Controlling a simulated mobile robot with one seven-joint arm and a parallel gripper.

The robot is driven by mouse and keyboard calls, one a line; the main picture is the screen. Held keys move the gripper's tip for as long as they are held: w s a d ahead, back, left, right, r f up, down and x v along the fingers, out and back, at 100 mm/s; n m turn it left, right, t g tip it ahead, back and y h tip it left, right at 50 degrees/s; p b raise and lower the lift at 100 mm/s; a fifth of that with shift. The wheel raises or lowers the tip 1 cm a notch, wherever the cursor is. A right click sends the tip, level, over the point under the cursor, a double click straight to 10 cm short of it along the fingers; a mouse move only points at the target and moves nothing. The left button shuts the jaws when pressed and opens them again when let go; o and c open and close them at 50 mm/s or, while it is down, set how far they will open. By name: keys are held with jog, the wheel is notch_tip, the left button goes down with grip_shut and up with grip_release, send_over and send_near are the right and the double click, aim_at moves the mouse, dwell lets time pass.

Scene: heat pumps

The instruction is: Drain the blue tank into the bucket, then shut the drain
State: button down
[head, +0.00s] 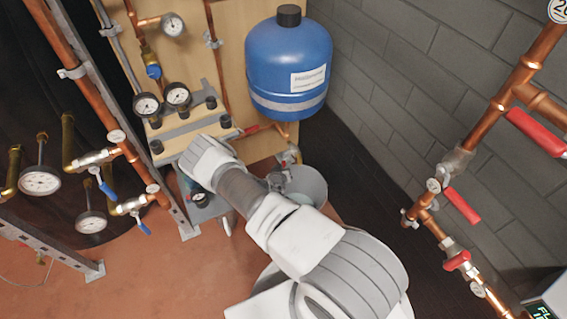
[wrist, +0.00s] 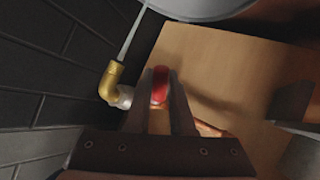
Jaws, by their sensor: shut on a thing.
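The blue tank (head: 289,68) hangs on the wooden panel at the upper middle of the head view. The grey bucket (head: 312,188) stands on the floor below it, partly behind my arm. In the wrist view my gripper (wrist: 161,88) is shut on a red handle (wrist: 159,84). Beside it is a brass elbow outlet (wrist: 112,82). A thin pale stream (wrist: 131,34) runs from the outlet's mouth toward a light round rim (wrist: 205,12), which looks like the bucket. My arm hides the gripper's fingers in the head view, and the water level in the bucket cannot be seen.
Several gauges and copper pipes are on the panel and rack at left; one is a gauge (head: 40,180). Copper pipes with a red lever (head: 462,205) run along the block wall (head: 400,70) at right. Open floor (head: 150,270) lies at lower left.

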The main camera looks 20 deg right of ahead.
jog(key=g, duration=0.1)
jog(key=s+n+g+b, duration=0.1)
jog(key=g, duration=0.1)
jog(key=shift+r+y, duration=0.3)
jog(key=shift+r, duration=0.1)
jog(key=shift+s+r+n+g+b, duration=0.2)
jog(key=shift+r+n+g+b, duration=0.3)
jog(key=shift+g+b, duration=0.5)
jog(key=c, duration=0.8)
grip_release()
jog(key=shift+r, duration=0.1)
jog(key=p+v, duration=0.6)
jog(key=v, duration=1.1)
jog(key=shift+r, duration=0.15)
